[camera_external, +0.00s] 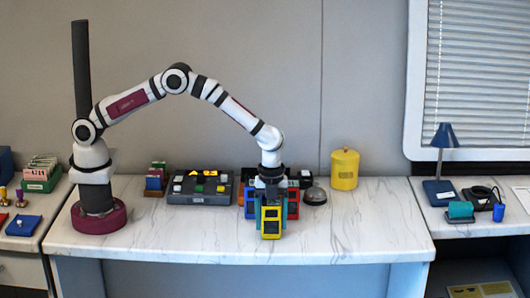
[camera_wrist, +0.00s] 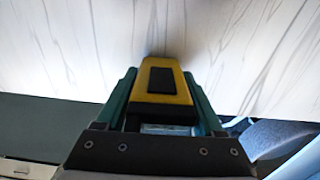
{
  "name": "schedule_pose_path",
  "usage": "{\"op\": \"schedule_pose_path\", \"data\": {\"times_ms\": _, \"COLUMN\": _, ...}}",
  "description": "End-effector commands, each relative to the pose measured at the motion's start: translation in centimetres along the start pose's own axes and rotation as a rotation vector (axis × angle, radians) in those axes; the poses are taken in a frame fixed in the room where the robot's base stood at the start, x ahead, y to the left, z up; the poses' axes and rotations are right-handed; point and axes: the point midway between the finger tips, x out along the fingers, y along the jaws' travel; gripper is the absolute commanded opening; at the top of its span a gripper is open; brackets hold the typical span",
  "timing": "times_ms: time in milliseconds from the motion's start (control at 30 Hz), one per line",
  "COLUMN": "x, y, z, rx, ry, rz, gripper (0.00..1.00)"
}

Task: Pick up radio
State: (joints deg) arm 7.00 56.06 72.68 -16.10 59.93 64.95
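A yellow block-shaped device with a dark panel (camera_external: 271,222), which looks like the radio, is upright at the front of the white marble counter. My gripper (camera_external: 271,215) points down at it, with one teal finger on each side. In the wrist view, the device (camera_wrist: 160,82) fills the space between the two green fingers of my gripper (camera_wrist: 162,98), and they appear to press on its sides. I cannot tell whether its lower end touches the counter.
Blue and red items (camera_external: 293,203) stand close behind my gripper. A dark button console (camera_external: 200,197) is to the left, and a silver bell (camera_external: 315,196) and a yellow canister (camera_external: 344,170) are to the right. The right part of the counter (camera_external: 370,225) is clear.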

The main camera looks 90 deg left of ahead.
Motion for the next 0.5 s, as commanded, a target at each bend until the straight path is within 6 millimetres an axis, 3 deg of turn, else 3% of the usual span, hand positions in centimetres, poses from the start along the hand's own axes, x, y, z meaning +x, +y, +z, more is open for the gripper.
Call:
{"op": "schedule_pose_path", "data": {"times_ms": 33, "x": -0.02, "y": -0.01, "z": 0.0, "rx": 0.0, "ry": 0.0, "rz": 0.0, "gripper": 0.59}}
{"op": "schedule_pose_path", "data": {"times_ms": 367, "x": -0.04, "y": -0.01, "z": 0.0, "rx": 0.0, "ry": 0.0, "rz": 0.0, "gripper": 0.0}}
{"op": "schedule_pose_path", "data": {"times_ms": 500, "x": -0.07, "y": -0.03, "z": 0.0, "rx": 0.0, "ry": 0.0, "rz": -0.001, "gripper": 0.0}}
